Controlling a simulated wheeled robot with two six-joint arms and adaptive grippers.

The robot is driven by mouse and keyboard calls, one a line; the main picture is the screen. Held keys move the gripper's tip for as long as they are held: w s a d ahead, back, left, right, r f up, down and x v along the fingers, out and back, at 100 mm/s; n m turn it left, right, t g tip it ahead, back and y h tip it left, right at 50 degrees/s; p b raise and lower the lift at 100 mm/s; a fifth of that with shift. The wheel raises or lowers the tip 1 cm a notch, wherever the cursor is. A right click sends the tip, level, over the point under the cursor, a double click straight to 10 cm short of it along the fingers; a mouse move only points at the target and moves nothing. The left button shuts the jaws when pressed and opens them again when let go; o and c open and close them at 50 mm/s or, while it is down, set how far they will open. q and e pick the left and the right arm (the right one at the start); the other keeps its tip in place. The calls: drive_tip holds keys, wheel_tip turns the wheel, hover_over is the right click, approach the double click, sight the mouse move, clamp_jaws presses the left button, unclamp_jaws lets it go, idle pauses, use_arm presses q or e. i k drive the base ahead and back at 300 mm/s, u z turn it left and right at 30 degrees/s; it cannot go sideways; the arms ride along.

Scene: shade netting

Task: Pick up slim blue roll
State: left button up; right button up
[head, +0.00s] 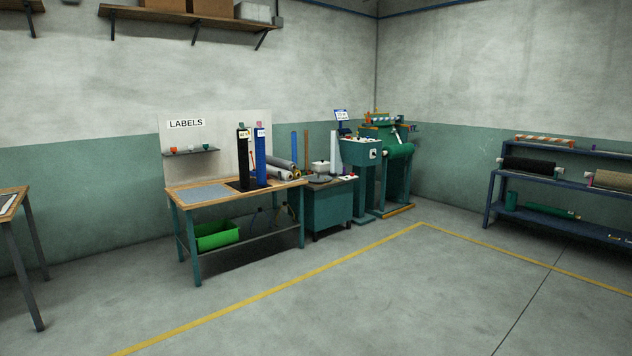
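A tall blue roll (260,158) stands upright on the wooden-topped labels table (289,184), right beside a tall black roll (244,157). Both have small labels near the top. A thinner blue upright roll or post (294,148) shows farther back, behind grey rolls (283,166); its base is hidden. I cannot tell for sure which of the two is the slim blue roll. Neither of my grippers is in view, and the table is some distance away across the floor.
A green bin (217,235) sits on the table's lower shelf. A teal cabinet (327,205) and a green machine (398,160) stand to its right. A blue rack (560,185) holds rolls at far right. Another table (12,203) is at left. The floor ahead is clear.

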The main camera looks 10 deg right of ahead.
sight(259, 159)
drive_tip(key=z, duration=0.1)
drive_tip(key=i, duration=0.6)
drive_tip(key=z, duration=0.4)
drive_tip(key=i, duration=2.15)
drive_tip(key=z, duration=0.2)
drive_tip(key=i, duration=3.2)
drive_tip(key=u, duration=0.75)
drive_tip(key=i, duration=2.2)
drive_tip(key=u, duration=0.75)
